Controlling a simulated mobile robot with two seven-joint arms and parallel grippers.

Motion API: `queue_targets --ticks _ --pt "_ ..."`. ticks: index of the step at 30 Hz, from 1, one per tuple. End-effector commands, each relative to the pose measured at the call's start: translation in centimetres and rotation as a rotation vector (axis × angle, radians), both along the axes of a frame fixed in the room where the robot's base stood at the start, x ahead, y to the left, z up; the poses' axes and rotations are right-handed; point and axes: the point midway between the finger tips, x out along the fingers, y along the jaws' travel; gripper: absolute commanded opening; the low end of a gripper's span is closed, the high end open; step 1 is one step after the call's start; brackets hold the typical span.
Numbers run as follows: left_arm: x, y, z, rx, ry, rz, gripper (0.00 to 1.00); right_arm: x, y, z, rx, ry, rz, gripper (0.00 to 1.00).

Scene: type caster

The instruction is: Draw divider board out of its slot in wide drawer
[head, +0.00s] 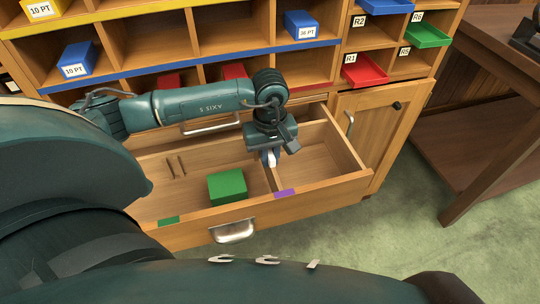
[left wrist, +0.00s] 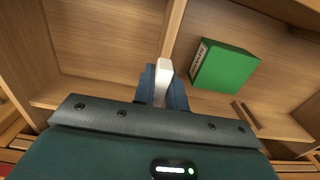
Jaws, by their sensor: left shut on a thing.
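The wide wooden drawer (head: 196,228) is pulled out of the cabinet. A thin wooden divider board (head: 267,183) stands across it, with a larger bay on its left and a smaller one on its right in the head view. In the left wrist view the fingers (left wrist: 162,84) straddle the board (left wrist: 174,30), which runs away toward the top. The slot is too small to make out. My right gripper is not in view.
A green box (head: 227,186) lies in the drawer's left bay, close beside the divider. The right bay looks empty. Small purple (head: 285,194) and green (head: 168,221) marks sit on the front rim. Shelves with coloured boxes and trays (head: 365,71) rise behind.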

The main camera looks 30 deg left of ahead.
Motion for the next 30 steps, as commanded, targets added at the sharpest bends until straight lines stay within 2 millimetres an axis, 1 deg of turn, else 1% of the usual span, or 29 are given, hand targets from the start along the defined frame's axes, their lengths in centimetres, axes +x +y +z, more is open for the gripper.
queue_targets --ticks 3,30 --pt "0.0 0.0 0.9 0.0 -0.001 0.0 0.0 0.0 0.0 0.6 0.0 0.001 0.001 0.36" --pt "0.0 0.0 6.4 0.0 -0.001 0.0 0.0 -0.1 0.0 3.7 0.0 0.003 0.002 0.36"
